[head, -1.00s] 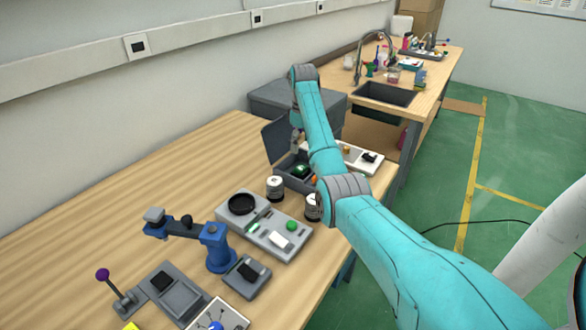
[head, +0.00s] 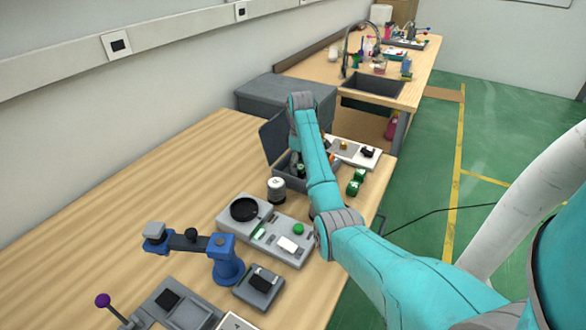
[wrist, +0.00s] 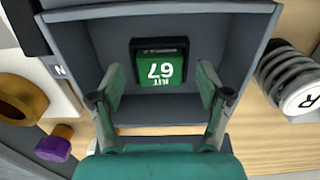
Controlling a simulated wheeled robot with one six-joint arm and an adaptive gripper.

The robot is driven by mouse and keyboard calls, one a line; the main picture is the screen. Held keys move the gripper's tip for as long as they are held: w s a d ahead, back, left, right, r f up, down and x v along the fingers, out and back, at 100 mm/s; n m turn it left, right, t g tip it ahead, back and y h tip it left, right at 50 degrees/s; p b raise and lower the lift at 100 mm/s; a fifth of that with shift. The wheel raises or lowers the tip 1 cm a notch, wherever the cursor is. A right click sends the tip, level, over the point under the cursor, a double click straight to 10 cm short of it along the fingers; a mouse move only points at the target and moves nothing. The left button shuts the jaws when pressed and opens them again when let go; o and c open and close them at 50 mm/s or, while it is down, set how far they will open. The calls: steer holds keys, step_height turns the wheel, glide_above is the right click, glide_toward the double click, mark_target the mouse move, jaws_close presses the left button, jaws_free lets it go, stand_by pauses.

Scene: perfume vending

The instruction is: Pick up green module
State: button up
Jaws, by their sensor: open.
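The green module (wrist: 158,73) is a square block with a dark frame, marked 67, lying inside the grey open box (wrist: 78,54). In the wrist view my gripper (wrist: 160,88) is open. Its two fingers are on either side of the module, with gaps between them and it, and it is empty. I cannot tell the height of the fingertips above the module. In the head view the box (head: 281,166) is partly hidden behind my arm, so the module cannot be made out clearly there.
A round white-topped container marked R (wrist: 302,97) stands right of the box in the wrist view. A brass ring (wrist: 20,100) and purple knob (wrist: 53,148) are at left. In the head view, green objects (head: 356,181) stand right of my arm, and a grey device (head: 272,232) is nearer.

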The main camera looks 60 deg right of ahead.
steer(key=c, duration=1.2)
steer(key=shift+c, duration=0.2)
